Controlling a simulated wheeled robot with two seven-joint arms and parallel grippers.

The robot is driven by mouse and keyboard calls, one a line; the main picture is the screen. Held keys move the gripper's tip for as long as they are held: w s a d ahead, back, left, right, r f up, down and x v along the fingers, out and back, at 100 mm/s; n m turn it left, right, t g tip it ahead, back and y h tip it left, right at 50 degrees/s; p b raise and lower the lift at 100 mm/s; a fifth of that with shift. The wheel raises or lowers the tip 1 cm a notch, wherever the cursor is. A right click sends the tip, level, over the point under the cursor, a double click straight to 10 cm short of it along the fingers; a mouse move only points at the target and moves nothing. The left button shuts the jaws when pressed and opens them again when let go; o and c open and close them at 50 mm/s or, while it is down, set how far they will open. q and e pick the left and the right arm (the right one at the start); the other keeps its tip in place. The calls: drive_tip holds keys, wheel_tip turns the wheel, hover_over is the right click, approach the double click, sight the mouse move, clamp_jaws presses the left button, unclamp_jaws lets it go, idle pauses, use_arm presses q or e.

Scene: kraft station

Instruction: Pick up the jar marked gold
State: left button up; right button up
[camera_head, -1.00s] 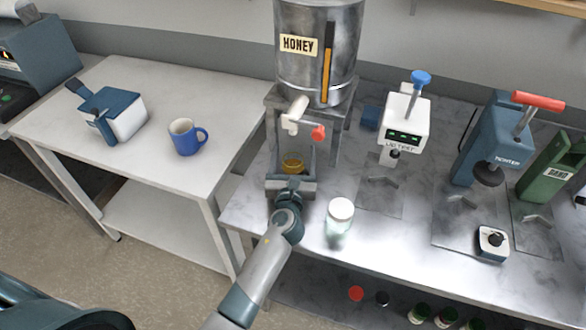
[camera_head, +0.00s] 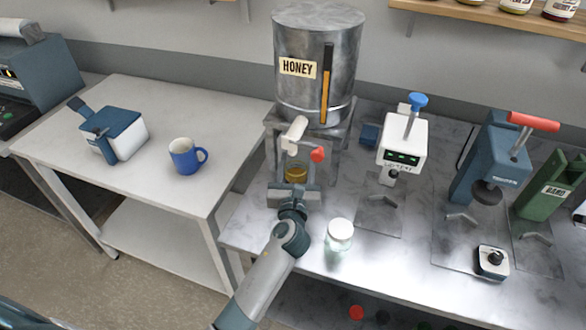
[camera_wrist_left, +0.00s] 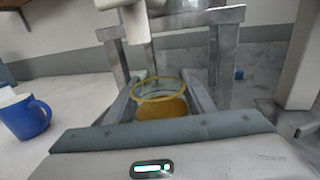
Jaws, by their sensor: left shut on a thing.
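An open glass jar (camera_head: 296,173) with amber contents stands under the honey tank's spout. My left gripper (camera_head: 294,186) reaches in from the front and is shut on this jar. The left wrist view shows the jar's yellowish rim (camera_wrist_left: 160,90) between the two fingers. No gold marking is readable on it. A second glass jar with a white lid (camera_head: 340,235) stands on the bench to the right of my left arm. My right gripper is not in view.
The honey tank (camera_head: 318,65) on its metal stand (camera_head: 338,140) rises right behind and above the held jar, with a spout (camera_head: 293,135) and red handle (camera_head: 318,154). A lid tester (camera_head: 402,145) and presses stand to the right. A blue mug (camera_head: 186,156) is on the left table.

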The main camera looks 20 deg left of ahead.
use_arm(q)
drive_tip(key=s+d+r+b, duration=0.1)
drive_tip(key=s+d+r, duration=0.2)
drive_tip(key=d+r, duration=0.3)
drive_tip(key=shift+d+b, duration=0.4)
drive_tip(key=shift+d, duration=1.7)
drive_tip(key=shift+r, duration=0.1)
